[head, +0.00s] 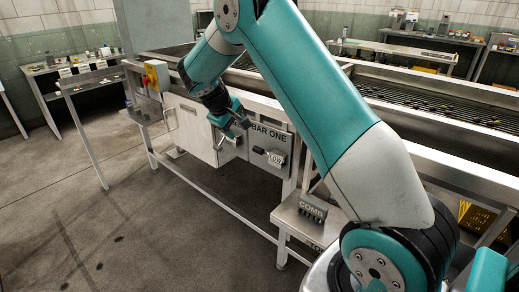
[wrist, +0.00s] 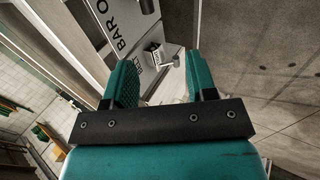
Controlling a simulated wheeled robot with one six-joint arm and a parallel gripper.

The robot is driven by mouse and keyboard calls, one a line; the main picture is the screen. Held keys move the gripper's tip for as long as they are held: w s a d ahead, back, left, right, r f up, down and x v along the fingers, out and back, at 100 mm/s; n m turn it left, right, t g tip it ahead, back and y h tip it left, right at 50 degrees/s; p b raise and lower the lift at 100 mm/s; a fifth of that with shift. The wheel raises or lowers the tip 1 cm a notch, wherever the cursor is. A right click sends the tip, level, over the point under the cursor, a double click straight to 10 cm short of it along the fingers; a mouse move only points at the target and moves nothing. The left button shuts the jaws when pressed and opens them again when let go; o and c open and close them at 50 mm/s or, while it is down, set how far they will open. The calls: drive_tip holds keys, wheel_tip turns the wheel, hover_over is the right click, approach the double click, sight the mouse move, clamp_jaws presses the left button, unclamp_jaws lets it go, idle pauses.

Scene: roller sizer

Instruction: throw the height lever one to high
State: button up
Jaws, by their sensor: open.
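The BAR ONE panel (head: 268,140) is on the machine's front in the head view. A small lever (head: 259,151) with a dark end sticks out of it, beside a plate reading LOW (head: 274,159). My gripper (head: 241,124) is open, at the panel's left edge and apart from the lever. In the wrist view the panel (wrist: 110,22) shows its lettering sideways. My open jaws (wrist: 160,78) are empty, with a pale handle (wrist: 171,60) on a small block beyond them. I cannot tell whether that handle is the height lever.
A white cabinet (head: 192,130) is left of the panel. A yellow box with a red button (head: 151,76) is further left. A stand marked COMB (head: 312,209) is at lower right, near my arm. The floor (head: 110,205) in front is clear.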

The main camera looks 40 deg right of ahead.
sight(258, 149)
drive_tip(key=shift+h, duration=0.5)
drive_tip(key=p+x, duration=0.1)
drive_tip(key=x, duration=1.2)
drive_tip(key=d+p+x, duration=0.1)
drive_tip(key=x, duration=0.5)
drive_tip(key=shift+s+d+p, duration=0.2)
drive_tip(key=shift+p, duration=0.15)
clamp_jaws()
